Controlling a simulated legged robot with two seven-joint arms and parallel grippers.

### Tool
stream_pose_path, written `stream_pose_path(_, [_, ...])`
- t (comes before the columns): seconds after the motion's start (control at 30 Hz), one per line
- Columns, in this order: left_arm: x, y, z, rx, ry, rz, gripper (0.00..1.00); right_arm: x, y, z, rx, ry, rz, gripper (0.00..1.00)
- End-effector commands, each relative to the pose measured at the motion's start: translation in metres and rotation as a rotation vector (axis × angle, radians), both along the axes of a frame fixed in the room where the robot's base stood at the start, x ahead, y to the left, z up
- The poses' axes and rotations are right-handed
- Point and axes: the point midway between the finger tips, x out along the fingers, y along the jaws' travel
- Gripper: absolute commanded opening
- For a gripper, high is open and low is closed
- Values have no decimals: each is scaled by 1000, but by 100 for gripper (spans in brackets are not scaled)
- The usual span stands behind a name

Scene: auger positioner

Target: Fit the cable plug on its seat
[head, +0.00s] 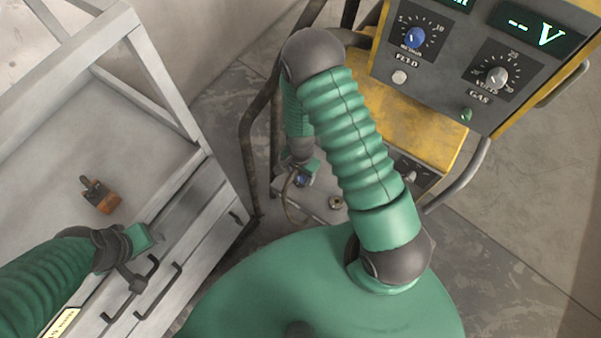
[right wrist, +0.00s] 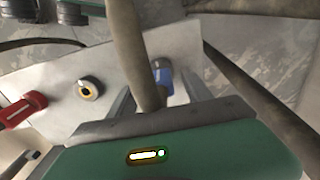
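The blue cable plug (right wrist: 162,75) is between the two grey fingers of my right gripper (right wrist: 160,82) in the right wrist view. The fingers look apart, with gaps beside the plug. A thick brown cable runs in front of it and hides part of it. In the head view the plug is a small blue spot by my right gripper (head: 303,180), above the grey plate. A round brass-rimmed fitting with a dark centre, likely the seat (right wrist: 88,89), is on the plate left of the plug; it also shows in the head view (head: 336,202). My left gripper (head: 143,238) is by the drawers, its fingers unclear.
A red fitting (right wrist: 24,110) is on the plate's left side. The yellow machine with a grey control panel (head: 470,70) stands at the right, with dark tube rails around it. A grey workbench (head: 150,160) with an orange-brown tool (head: 101,197) is at the left.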

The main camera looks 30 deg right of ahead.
Motion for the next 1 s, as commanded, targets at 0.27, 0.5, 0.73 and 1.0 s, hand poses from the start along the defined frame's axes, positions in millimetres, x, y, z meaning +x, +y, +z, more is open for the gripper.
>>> stream_pose_path(0.27, [0, 0, 3, 0, 0, 0, 58, 0, 0, 7, -1, 0, 1, 58])
stream_pose_path(0.5, [0, 0, 24, 0, 0, 0, 58, 2, 0, 68, -1, -5, 1, 58])
stream_pose_path(0.73, [0, 0, 44, 0, 0, 0, 58, 2, 1, 133, -1, -3, 3, 58])
stream_pose_path(1.0, [0, 0, 53, 0, 0, 0, 58, 1, 0, 167, 1, 1, 0, 58])
